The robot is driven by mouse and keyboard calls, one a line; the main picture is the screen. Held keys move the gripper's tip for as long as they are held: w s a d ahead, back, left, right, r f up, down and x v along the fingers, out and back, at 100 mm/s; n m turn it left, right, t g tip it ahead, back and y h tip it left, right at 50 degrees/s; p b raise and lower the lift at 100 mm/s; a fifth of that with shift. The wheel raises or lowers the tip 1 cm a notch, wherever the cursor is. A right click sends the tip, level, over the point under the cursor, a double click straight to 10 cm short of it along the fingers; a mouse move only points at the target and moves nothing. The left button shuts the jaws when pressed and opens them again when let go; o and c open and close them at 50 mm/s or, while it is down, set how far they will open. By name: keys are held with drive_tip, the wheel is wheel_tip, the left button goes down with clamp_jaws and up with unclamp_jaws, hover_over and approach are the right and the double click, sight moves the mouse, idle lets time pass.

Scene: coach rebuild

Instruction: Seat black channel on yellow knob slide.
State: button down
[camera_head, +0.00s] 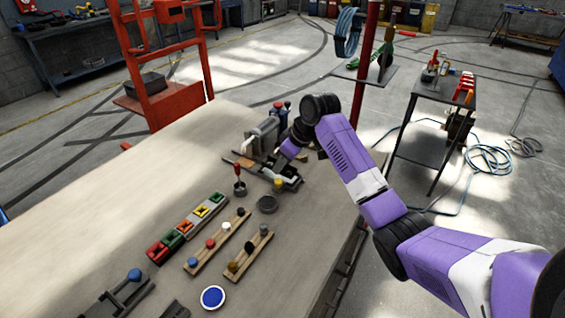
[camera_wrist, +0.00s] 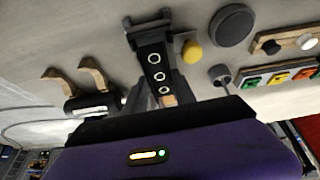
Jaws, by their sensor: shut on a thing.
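The black channel (camera_wrist: 155,62), a dark bar with a row of round holes, lies between my gripper's fingers (camera_wrist: 158,96) in the wrist view. My gripper is shut on it. Its far end meets a dark grey slide part (camera_wrist: 148,24); I cannot tell whether it is seated or just above. The yellow knob (camera_wrist: 192,54) is close beside the channel, to its right. In the head view the yellow knob (camera_head: 279,184) shows at the near end of the slide assembly, just below my gripper (camera_head: 286,166). My wrist hides part of the channel there.
A round dark dish (camera_head: 267,204) and a cup holding a red-handled tool (camera_head: 239,187) stand close by. Wooden racks of coloured knobs (camera_head: 218,243) and a row of coloured blocks (camera_head: 187,229) lie nearer. A grey machine (camera_head: 262,138) stands behind. The table's left part is clear.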

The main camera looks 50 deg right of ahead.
drive_tip(key=shift+f+p, duration=0.4)
drive_tip(key=shift+f, duration=0.45)
idle(2.0)
drive_tip(key=c, duration=0.9)
unclamp_jaws()
drive_tip(key=shift+o, duration=1.2)
drive_tip(key=shift+a, duration=0.1)
drive_tip(key=shift+a+r+p, duration=0.1)
drive_tip(key=shift+r+p, duration=0.75)
drive_tip(key=shift+d+r+p, duration=0.2)
drive_tip(key=shift+r+p, duration=1.85)
drive_tip(key=shift+r, duration=0.15)
